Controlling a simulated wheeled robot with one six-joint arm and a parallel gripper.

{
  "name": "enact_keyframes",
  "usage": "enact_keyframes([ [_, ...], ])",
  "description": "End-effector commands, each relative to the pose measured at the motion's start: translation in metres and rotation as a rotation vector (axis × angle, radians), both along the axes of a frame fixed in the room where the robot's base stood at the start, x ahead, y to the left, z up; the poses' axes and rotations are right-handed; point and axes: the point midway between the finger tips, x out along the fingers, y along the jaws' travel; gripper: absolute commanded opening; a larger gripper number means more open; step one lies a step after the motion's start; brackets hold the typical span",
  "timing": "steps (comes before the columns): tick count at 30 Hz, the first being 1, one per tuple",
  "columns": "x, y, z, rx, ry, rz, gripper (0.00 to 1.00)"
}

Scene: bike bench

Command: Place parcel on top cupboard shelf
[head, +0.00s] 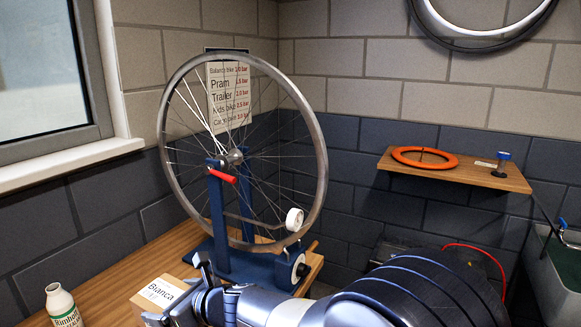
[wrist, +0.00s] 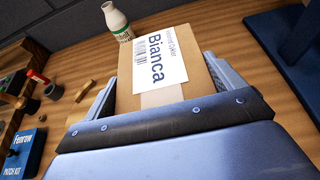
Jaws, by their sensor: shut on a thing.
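The parcel is a small brown cardboard box (head: 150,294) with a white label reading "Bianca", at the lower left of the head view. My gripper (head: 182,292) is shut on it. In the wrist view the parcel (wrist: 198,88) sits between the two fingers of my gripper (wrist: 165,82), one against each side. The wooden bench (wrist: 245,30) is beneath it; I cannot tell whether the parcel touches the wood. No cupboard shows in either view.
A white bottle (head: 62,306) stands left of the parcel. A wheel (head: 318,150) on a blue truing stand (head: 222,255) rises just behind. A wall shelf (head: 465,176) holds an orange ring (head: 425,158). A blue patch kit box (wrist: 22,155) lies in the wrist view.

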Motion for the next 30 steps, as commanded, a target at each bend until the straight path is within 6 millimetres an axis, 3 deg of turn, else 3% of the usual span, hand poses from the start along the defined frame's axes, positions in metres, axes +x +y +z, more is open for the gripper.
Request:
enact_keyframes([
  [5,0.006,-0.032,-0.006,0.002,-0.002,-0.064,0.40],
  [11,0.017,-0.086,-0.019,0.003,0.000,-0.173,0.40],
  [30,0.065,-0.328,-0.081,0.001,-0.002,-0.659,0.40],
])
